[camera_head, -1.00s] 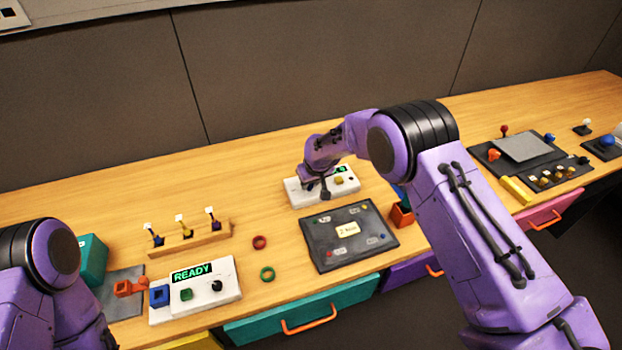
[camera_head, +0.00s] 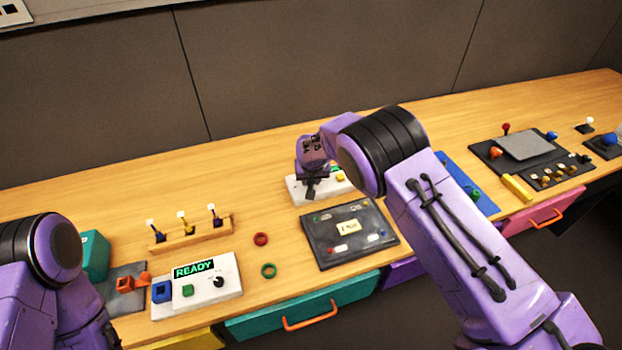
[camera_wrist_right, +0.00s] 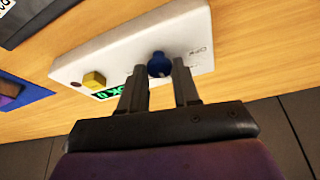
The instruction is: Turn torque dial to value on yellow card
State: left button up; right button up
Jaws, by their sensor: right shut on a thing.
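A white control box (camera_head: 293,189) stands at the back middle of the bench, partly behind my right arm. Its blue dial (camera_wrist_right: 159,66) shows in the right wrist view. My right gripper (camera_wrist_right: 158,72) is shut on this dial, one finger on each side; it also shows over the box in the head view (camera_head: 309,190). The box's green display (camera_wrist_right: 104,95) is partly hidden by a finger, so its full reading is hidden. A pale yellow card (camera_head: 348,226) lies on a dark panel (camera_head: 322,249) in front; its print is too small to read. My left gripper is out of sight.
A yellow button (camera_wrist_right: 94,79) sits on the box beside the dial. A second white box with a READY display (camera_head: 193,269) stands at front left, near red (camera_head: 261,239) and green (camera_head: 268,270) rings. A toggle rack (camera_head: 190,235) stands behind. The bench behind the gripper is clear.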

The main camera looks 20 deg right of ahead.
jog(key=shift+s+f, duration=0.1)
jog(key=shift+f, duration=0.05)
jog(key=o, duration=1)
jog(key=shift+o, duration=0.2)
jog(key=shift+r, duration=0.55)
jog(key=b+v, duration=0.2)
jog(key=v, duration=0.7)
jog(key=shift+r, duration=0.2)
jog(key=shift+s, duration=0.15)
